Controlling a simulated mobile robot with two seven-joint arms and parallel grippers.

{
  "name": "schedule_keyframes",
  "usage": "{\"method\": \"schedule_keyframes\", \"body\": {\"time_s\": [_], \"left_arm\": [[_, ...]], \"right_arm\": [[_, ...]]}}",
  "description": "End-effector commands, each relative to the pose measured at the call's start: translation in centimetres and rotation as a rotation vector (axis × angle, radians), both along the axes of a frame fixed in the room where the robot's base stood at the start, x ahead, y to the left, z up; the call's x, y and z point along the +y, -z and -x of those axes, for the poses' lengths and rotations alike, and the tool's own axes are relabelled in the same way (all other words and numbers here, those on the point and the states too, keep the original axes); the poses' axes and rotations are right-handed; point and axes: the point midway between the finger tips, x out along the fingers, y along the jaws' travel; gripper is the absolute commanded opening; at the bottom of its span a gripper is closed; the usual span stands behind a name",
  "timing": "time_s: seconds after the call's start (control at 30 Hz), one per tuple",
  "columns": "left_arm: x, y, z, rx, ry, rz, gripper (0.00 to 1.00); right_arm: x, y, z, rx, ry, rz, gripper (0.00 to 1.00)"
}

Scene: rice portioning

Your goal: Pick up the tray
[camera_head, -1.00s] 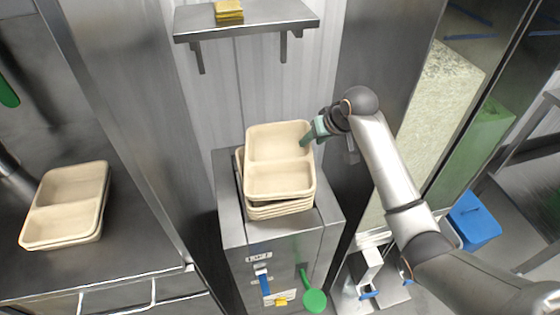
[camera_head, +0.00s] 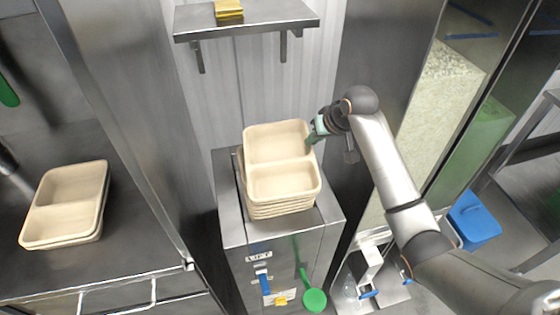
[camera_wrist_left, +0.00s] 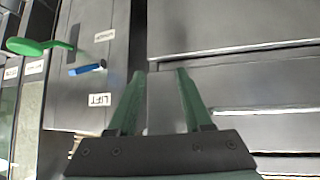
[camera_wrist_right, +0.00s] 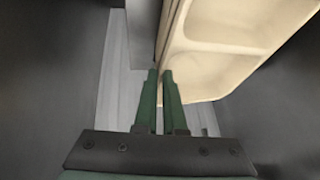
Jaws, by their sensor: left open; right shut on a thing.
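The top tray (camera_head: 282,162) is a beige two-compartment tray on a stack of similar trays (camera_head: 284,212), on a steel cabinet. My right gripper (camera_head: 312,138) is at its far right edge. In the right wrist view my right gripper (camera_wrist_right: 160,76) is shut on the wall of the tray (camera_wrist_right: 205,62). I cannot tell whether the tray is clear of the stack. My left gripper (camera_wrist_left: 162,74) is open and empty in the left wrist view, in front of steel cabinet fronts; it is out of the head view.
More beige trays (camera_head: 62,240) lie on the steel counter (camera_head: 130,255) at left. A shelf (camera_head: 250,28) with yellow items (camera_head: 228,10) hangs above the stack. The cabinet (camera_head: 232,222) carries a blue lever (camera_head: 264,281) and a green round handle (camera_head: 314,300). A blue bin (camera_head: 474,221) stands at right.

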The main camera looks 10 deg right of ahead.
Motion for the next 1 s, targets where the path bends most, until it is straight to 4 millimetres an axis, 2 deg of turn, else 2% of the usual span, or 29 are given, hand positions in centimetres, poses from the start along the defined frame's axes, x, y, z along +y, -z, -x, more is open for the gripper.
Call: {"method": "schedule_keyframes", "body": {"time_s": [0.33,0.57,0.7,0.87,1.0], "left_arm": [[0.0,0.1,0.0,-0.001,0.000,0.000,0.50],[0.0,0.6,0.0,-0.001,0.000,0.000,0.50],[0.0,0.5,-0.1,-0.001,0.000,0.000,0.50],[0.0,0.5,-0.1,-0.001,0.000,0.000,0.50],[0.0,0.4,0.0,0.000,0.000,0.000,0.50]], "right_arm": [[-0.2,-0.3,0.1,0.004,0.000,0.006,0.00],[-0.2,-3.3,-0.1,-0.002,0.002,0.006,0.00],[0.0,-5.3,1.9,-0.003,0.000,0.006,0.00],[0.2,-9.5,5.3,-0.008,-0.001,0.004,0.00],[0.4,-10.8,8.7,-0.003,-0.001,0.006,0.00]]}}
